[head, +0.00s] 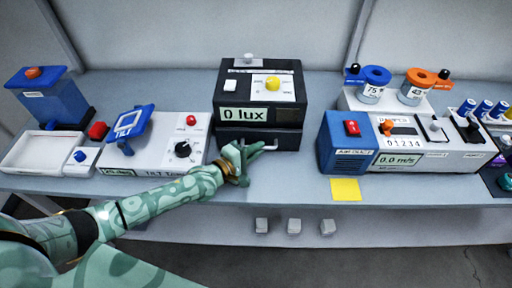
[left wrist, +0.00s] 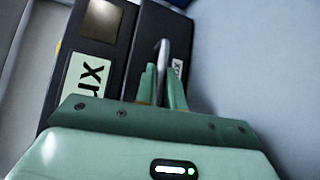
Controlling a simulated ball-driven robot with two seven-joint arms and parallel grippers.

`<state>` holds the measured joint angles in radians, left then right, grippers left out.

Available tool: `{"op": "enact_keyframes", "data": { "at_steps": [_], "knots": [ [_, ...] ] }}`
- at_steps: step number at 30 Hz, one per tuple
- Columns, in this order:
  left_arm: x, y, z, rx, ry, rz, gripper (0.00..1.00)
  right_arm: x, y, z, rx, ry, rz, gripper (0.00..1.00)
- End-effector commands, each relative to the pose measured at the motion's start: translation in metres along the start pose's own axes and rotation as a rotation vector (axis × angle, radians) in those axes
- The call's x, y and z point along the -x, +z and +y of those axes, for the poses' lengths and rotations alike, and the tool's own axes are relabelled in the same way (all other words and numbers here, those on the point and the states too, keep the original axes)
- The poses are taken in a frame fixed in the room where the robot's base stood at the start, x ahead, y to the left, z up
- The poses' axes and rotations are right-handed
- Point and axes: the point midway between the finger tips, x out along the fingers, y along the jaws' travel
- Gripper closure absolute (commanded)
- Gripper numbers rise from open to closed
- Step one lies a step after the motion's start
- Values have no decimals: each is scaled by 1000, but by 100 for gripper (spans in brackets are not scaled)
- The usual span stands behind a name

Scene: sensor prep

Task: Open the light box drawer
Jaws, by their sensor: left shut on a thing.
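The light box (head: 262,92) is a black box with a yellow knob on top and a "0 lux" display, at the middle of the bench in the head view. Its drawer (head: 287,138) is the dark lower section, and it looks shut or nearly so. A metal bar handle (left wrist: 162,62) stands out from the drawer front in the left wrist view. My left gripper (head: 245,156) is at the drawer front. In the left wrist view its green fingers (left wrist: 162,88) are shut on the handle. The fingers hide part of the handle. My right gripper is not in view.
A white tilt unit (head: 150,148) with a blue tilted plate stands left of the light box. A blue-and-white flow unit (head: 345,142) stands to the right. A yellow note (head: 345,190) lies before it.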

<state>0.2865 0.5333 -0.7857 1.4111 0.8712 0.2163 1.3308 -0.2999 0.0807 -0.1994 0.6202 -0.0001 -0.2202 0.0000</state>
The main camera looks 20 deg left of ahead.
Motion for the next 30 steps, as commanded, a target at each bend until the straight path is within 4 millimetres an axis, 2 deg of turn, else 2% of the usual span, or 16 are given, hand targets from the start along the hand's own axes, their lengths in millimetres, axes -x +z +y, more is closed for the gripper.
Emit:
{"op": "enact_keyframes", "data": {
  "at_steps": [6, 12, 15, 19, 27, 28, 30],
  "knots": [
    [42, 42, -8, 6, -8, -2, 100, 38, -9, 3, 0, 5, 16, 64],
    [80, 80, -22, 4, -8, -1, 100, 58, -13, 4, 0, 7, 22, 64],
    [91, 91, -26, 2, -7, -1, 100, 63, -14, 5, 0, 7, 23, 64],
    [98, 98, -30, 0, -6, -1, 100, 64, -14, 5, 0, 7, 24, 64],
    [98, 97, -31, 0, -5, 0, 100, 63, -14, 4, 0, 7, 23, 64],
    [98, 97, -31, 0, -5, 0, 87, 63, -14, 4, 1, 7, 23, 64],
    [98, 97, -31, 0, -5, 0, 68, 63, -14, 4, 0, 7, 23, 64]
  ]
}}
